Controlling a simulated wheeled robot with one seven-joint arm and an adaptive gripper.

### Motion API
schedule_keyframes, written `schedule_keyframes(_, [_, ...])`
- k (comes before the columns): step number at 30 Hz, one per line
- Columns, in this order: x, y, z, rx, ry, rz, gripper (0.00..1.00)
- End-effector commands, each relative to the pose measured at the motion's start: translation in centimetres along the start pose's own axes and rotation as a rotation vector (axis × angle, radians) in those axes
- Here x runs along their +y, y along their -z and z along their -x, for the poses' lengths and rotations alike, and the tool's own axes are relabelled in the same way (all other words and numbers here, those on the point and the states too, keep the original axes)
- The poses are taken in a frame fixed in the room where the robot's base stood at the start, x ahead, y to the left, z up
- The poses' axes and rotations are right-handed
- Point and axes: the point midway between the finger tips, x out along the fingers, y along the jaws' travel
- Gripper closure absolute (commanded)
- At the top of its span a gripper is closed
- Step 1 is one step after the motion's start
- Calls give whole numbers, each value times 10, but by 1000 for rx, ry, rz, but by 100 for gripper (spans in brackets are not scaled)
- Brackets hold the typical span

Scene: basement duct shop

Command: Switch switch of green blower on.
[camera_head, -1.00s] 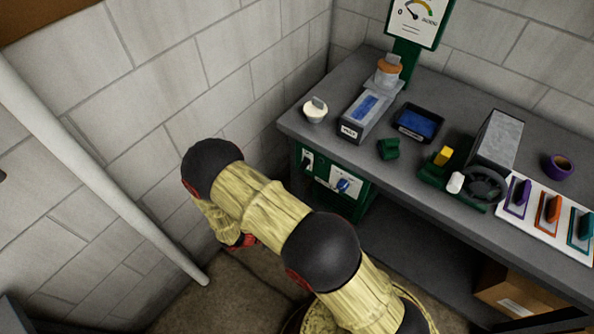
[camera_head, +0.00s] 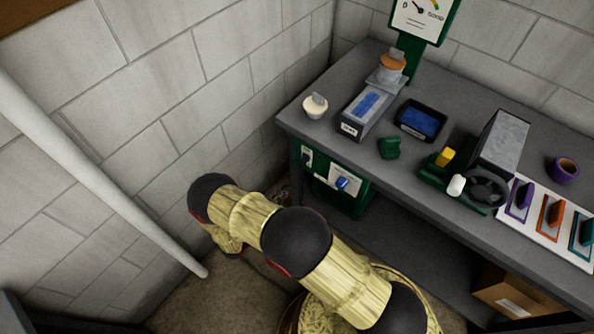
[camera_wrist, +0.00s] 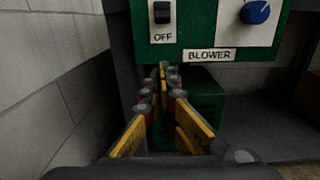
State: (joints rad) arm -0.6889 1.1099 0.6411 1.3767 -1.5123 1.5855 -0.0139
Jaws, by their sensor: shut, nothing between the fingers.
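The green blower (camera_head: 357,199) is a box below the left end of the workbench. Its front panel shows in the wrist view with a "BLOWER" label (camera_wrist: 209,55). The black rocker switch (camera_wrist: 162,13) sits on a white plate marked "OFF" at the upper left of the panel. A blue knob (camera_wrist: 256,12) is on a white plate to its right; it also shows in the head view (camera_head: 341,183). My gripper (camera_wrist: 164,70) is shut and empty, its tips just below the switch plate in the picture. Contact cannot be told. In the head view my arm hides most of the gripper.
The workbench (camera_head: 330,128) overhangs the blower. A block wall (camera_head: 130,120) is close on the left, with a white pipe (camera_head: 100,170) slanting across it. A cardboard box (camera_head: 512,291) sits under the bench at right. Open floor (camera_head: 215,290) lies below the wall.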

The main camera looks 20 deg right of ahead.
Motion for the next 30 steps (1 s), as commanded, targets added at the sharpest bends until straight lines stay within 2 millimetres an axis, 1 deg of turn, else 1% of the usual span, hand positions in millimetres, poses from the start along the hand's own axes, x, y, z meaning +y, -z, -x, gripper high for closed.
schedule_keyframes(5, [0,0,-3,1,2,0,100])
schedule_keyframes(8, [-1,1,-12,1,4,0,100])
schedule_keyframes(11, [-2,1,-28,1,6,0,100])
schedule_keyframes(21, [-2,2,-95,1,7,-2,100])
schedule_keyframes(23, [-1,0,-104,1,5,-2,100])
schedule_keyframes(24, [1,-9,-98,1,0,-3,100])
schedule_keyframes(25, [1,-13,-96,1,0,-3,100])
schedule_keyframes(30, [0,-30,-90,1,1,-1,100])
